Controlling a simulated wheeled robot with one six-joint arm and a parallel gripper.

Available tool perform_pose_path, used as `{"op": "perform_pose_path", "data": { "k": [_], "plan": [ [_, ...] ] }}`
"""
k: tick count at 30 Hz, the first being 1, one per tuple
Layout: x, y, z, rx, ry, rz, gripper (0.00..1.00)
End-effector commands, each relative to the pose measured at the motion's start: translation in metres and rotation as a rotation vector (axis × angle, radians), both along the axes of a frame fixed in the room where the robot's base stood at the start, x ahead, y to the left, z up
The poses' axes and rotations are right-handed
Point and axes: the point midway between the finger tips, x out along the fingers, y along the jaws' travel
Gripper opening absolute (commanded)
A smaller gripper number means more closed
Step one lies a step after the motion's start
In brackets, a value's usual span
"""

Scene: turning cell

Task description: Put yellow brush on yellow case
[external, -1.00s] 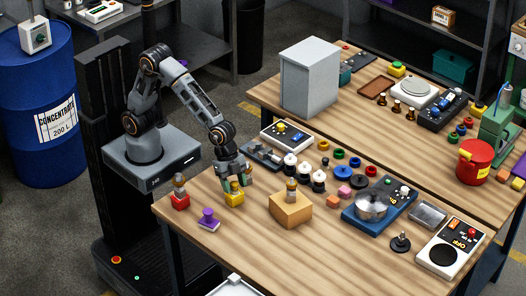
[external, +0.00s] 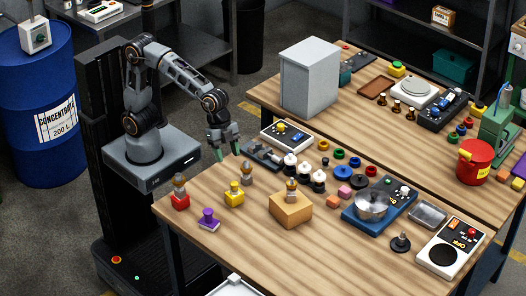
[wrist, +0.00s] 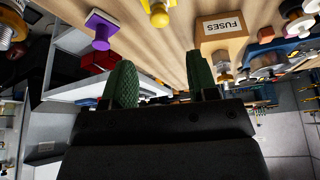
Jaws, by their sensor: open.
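In the wrist view a yellow shape (wrist: 157,10) is cut off by the top edge, so case and brush cannot be told apart there. My gripper (external: 228,153) is open and empty, above and behind the yellow pair, clear of it. Its green fingers show apart in the wrist view (wrist: 160,65), with nothing between them.
Beside the yellow pair stand a red block (external: 180,203) with a grey-brown piece on it, a purple piece (external: 208,218) and a brown-grey piece (external: 246,173). A tan box marked FUSES (external: 290,210) is to the right. The table's front middle is clear.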

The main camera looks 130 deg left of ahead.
Motion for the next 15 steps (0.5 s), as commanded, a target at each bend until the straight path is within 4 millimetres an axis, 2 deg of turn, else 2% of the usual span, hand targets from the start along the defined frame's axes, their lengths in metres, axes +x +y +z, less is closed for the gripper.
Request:
{"op": "perform_pose_path", "data": {
  "k": [2,5,10,15],
  "plan": [
    [-0.003,0.000,0.007,0.001,-0.002,0.002,0.54],
    [-0.019,-0.004,0.013,0.000,0.003,0.017,0.54],
    [-0.082,-0.021,0.015,0.002,0.026,0.099,0.54],
    [-0.143,-0.031,0.002,0.005,0.046,0.190,0.54]
  ]
}}
